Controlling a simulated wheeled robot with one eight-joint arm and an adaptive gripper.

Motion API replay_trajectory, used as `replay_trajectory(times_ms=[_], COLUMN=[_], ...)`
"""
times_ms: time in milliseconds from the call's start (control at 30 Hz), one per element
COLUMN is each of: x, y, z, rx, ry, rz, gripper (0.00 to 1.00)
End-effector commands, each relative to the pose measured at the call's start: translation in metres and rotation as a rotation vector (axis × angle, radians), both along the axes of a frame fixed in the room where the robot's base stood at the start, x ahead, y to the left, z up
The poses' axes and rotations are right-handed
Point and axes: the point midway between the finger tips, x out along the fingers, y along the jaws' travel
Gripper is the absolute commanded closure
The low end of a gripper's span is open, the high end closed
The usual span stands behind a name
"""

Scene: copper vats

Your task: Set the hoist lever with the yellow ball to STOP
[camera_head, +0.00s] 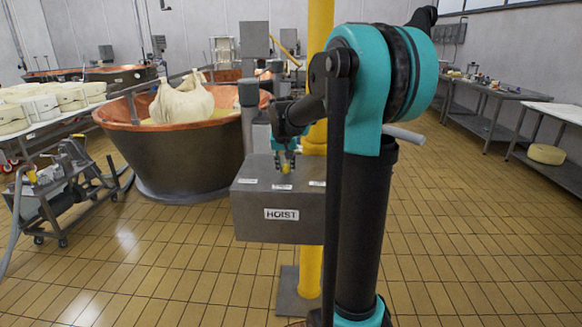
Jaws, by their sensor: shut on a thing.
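The grey hoist box (262,221) is at the centre, with a HOIST label on its front. Its top carries three small white labels, too small to read: one at left, one in the middle and one at right. My gripper (286,166) points down over the middle of the box top. It is shut on the yellow ball (286,169) of the lever, which shows only as a bit of yellow between the fingers. The lever's shaft is mostly hidden, so its exact tilt cannot be told.
A yellow post (309,270) stands behind the box. A copper vat (180,155) with a white cloth bundle (182,98) is behind at left. A wheeled cart (52,190) stands at far left. Tables (490,92) line the right side. My arm hides the area right of the box.

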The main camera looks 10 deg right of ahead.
Motion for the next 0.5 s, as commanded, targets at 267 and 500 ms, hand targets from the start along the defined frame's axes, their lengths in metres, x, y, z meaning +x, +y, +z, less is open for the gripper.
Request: replay_trajectory(times_ms=[267, 500], x=[0.002, 0.0021], y=[0.0058, 0.0057], z=[0.0002, 0.0002], rx=[0.0, 0.0], ry=[0.0, 0.0], rz=[-0.047, -0.049], gripper=[1.0, 1.0])
